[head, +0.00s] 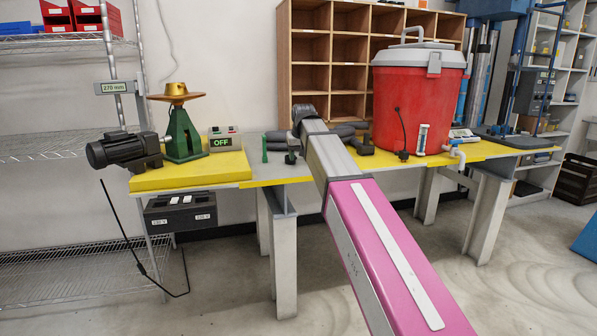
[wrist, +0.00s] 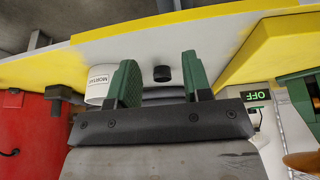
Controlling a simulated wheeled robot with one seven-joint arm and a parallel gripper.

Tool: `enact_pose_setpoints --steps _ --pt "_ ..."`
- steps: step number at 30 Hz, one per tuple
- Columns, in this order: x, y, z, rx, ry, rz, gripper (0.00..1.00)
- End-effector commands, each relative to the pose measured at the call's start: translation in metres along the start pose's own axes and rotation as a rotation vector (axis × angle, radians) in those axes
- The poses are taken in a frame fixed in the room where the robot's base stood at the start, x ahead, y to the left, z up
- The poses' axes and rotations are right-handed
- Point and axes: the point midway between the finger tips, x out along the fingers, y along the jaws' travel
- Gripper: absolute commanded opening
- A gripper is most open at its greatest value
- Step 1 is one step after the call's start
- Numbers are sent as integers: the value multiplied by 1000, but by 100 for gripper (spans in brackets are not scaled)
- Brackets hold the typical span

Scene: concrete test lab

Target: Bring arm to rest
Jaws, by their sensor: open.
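My arm reaches over the yellow-edged workbench (head: 315,169). My gripper (head: 279,147) is at its far end, above the bench between the display box and the red cooler. In the wrist view my gripper (wrist: 159,76) has its two green fingers wide apart, with nothing held. A small black knob-like thing (wrist: 161,74) shows in the gap between the fingers. A white labelled cylinder (wrist: 97,88) shows beside the left finger, partly hidden by it. I cannot tell how far either is from the fingers.
A red cooler (head: 417,103) stands right of my arm. Left are a green stand with a brass dish (head: 182,133), a black motor (head: 124,150) and a box reading OFF (head: 224,140). A wooden pigeonhole shelf (head: 310,46) stands behind. The floor in front is clear.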

Motion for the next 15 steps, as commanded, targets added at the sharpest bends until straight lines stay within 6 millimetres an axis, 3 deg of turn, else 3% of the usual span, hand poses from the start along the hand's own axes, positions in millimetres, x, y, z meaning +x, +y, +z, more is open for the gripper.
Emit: enact_pose_setpoints --steps 10,15 --pt "48 20 46 29 -44 9 45" --pt "85 36 86 54 -80 17 45"
